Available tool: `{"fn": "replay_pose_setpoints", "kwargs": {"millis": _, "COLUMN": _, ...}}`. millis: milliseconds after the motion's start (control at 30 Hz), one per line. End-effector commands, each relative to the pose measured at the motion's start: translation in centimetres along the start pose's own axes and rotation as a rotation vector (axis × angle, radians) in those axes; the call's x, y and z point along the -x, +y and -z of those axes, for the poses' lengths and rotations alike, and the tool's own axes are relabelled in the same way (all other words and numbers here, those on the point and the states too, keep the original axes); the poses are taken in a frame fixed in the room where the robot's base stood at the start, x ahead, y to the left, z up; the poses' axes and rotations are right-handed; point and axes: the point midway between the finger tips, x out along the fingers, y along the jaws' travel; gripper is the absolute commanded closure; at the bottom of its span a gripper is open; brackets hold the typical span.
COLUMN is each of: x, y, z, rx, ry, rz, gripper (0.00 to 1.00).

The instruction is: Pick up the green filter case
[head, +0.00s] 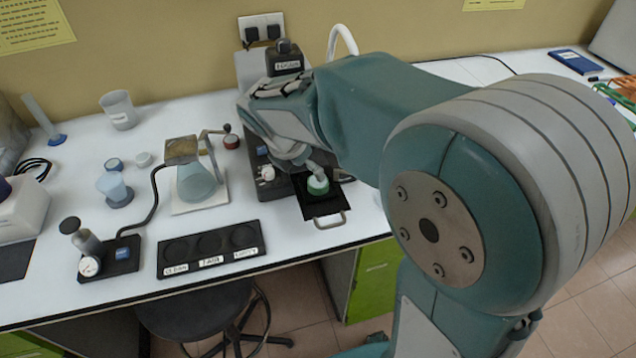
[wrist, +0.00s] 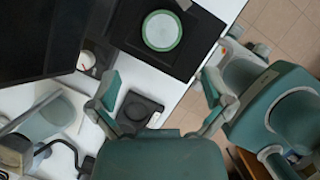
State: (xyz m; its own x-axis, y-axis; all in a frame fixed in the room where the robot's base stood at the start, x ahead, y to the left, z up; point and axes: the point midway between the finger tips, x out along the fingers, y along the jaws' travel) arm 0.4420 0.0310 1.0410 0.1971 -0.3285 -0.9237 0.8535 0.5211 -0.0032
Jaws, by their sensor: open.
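The green filter case (head: 318,185) is a small round piece with a green rim and pale top. It rests on a black pull-out tray (head: 325,206) at the front of the dark instrument. In the wrist view the case (wrist: 162,31) shows as a whitish disc with a green edge, near the top of the picture. My gripper (wrist: 160,86) is open and empty, its two fingers spread wide; the case lies beyond the fingertips, not between them. In the head view my arm comes in from the right and my gripper partly hides the instrument just above the case.
A black three-place plate (head: 211,249) with labels lies left of the tray. A flask on a stand (head: 197,184), a gauge device (head: 108,259) and beakers stand further left. The bench's front edge runs just before the tray; a dark stool (head: 195,308) is below.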

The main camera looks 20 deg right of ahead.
Motion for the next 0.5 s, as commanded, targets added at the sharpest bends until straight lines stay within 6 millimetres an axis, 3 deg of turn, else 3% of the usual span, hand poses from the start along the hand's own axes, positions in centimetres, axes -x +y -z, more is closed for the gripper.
{"fn": "replay_pose_setpoints", "kwargs": {"millis": 500, "x": -6.5, "y": -0.2, "z": -0.1, "rx": -0.003, "ry": 0.001, "rz": 0.002, "gripper": 0.0}}
